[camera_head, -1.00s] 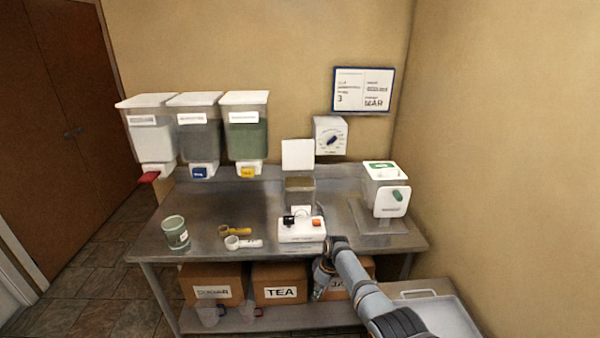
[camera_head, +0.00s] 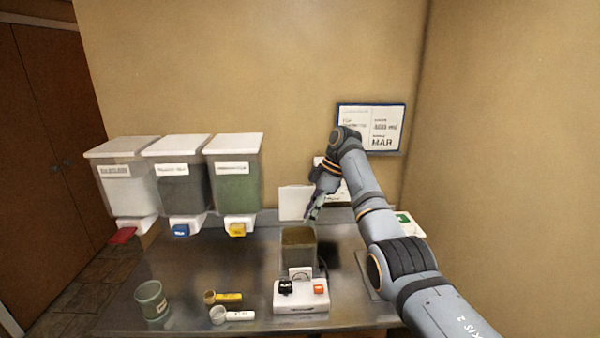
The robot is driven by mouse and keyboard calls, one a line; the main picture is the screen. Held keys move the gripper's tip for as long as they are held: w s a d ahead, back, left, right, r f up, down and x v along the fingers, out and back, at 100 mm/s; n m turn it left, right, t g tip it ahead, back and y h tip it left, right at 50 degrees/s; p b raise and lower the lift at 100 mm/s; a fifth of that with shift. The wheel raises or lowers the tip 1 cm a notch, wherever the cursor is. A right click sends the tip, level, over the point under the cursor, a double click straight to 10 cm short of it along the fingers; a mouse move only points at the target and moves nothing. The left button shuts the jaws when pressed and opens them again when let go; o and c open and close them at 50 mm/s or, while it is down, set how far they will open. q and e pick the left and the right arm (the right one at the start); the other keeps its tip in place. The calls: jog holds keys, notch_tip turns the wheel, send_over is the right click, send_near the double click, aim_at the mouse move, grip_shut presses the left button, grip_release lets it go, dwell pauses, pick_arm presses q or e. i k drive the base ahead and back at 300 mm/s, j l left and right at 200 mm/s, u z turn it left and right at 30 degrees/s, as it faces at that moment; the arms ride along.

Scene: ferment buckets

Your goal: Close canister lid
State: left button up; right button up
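The canister (camera_head: 299,250) is a clear box with brownish contents, standing behind a white base unit (camera_head: 301,296) on the metal table. Its white square lid (camera_head: 295,203) stands upright at the canister's back edge, so the canister is open. My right gripper (camera_head: 311,216) points down just right of the lid, above the canister's back right side. Its fingers look close together, but I cannot tell whether they are open or shut, or whether they touch the lid. My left gripper is out of view.
Three lidded dispensers (camera_head: 186,178) hang at the back left. The table (camera_head: 255,265) left of the canister is clear.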

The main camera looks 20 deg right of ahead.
aim_at(294, 200)
jog(key=i+l, duration=0.25)
jog(key=i, duration=0.15)
jog(key=i+l, duration=0.2)
jog(key=i, duration=0.25)
jog(key=i+l, duration=0.25)
jog(key=i, duration=0.15)
